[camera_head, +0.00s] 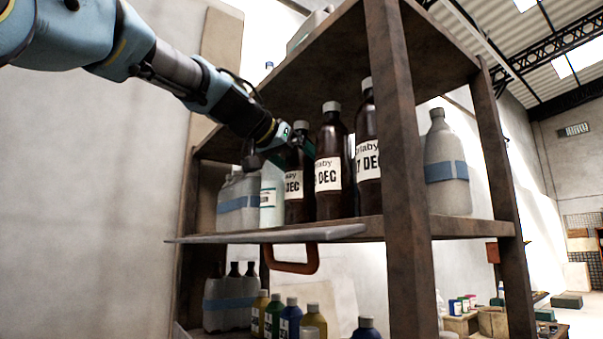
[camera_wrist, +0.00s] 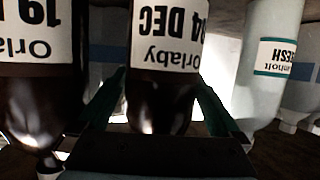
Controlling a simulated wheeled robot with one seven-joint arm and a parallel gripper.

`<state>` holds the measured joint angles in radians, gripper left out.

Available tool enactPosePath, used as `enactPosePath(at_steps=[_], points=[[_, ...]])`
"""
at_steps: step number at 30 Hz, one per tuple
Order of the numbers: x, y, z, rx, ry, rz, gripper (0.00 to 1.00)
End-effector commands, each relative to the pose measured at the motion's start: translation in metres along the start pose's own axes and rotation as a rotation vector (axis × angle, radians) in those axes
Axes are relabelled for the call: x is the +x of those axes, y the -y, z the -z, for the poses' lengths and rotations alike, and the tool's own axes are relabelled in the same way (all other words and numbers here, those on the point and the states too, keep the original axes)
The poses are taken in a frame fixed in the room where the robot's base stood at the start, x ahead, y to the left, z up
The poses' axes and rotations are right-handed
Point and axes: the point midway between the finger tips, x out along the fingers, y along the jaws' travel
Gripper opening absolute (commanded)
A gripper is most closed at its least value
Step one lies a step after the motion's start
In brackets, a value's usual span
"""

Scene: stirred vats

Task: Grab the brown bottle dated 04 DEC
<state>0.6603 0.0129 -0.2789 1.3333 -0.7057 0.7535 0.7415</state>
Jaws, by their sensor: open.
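A brown bottle (camera_wrist: 162,95) stands between my gripper's two green fingers (camera_wrist: 158,108) in the wrist view, which is upside down. Its white label reads Orlaby and DEC, with a 4 before it; the first digit is partly cut off. My gripper is open, a finger on each side, with small gaps visible.
A pale bottle with a green-edged label (camera_head: 272,190) stands close by on the other side. Another brown bottle (camera_head: 367,130) stands near the rusty rack post (camera_head: 400,200). Grey bottles (camera_head: 237,195) with blue bands stand left. A lower shelf holds several colored bottles.

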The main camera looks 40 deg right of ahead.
Motion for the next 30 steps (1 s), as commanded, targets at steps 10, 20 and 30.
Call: enactPosePath(at_steps=[10,20,30], points=[[0.0125,0.0001,-0.0005,0.001,-0.001,0.001,1.0],[0.0122,0.0002,-0.0004,0.001,-0.001,0.001,0.65],[0.0119,0.0001,-0.0002,0.001,-0.001,0.001,0.27]])
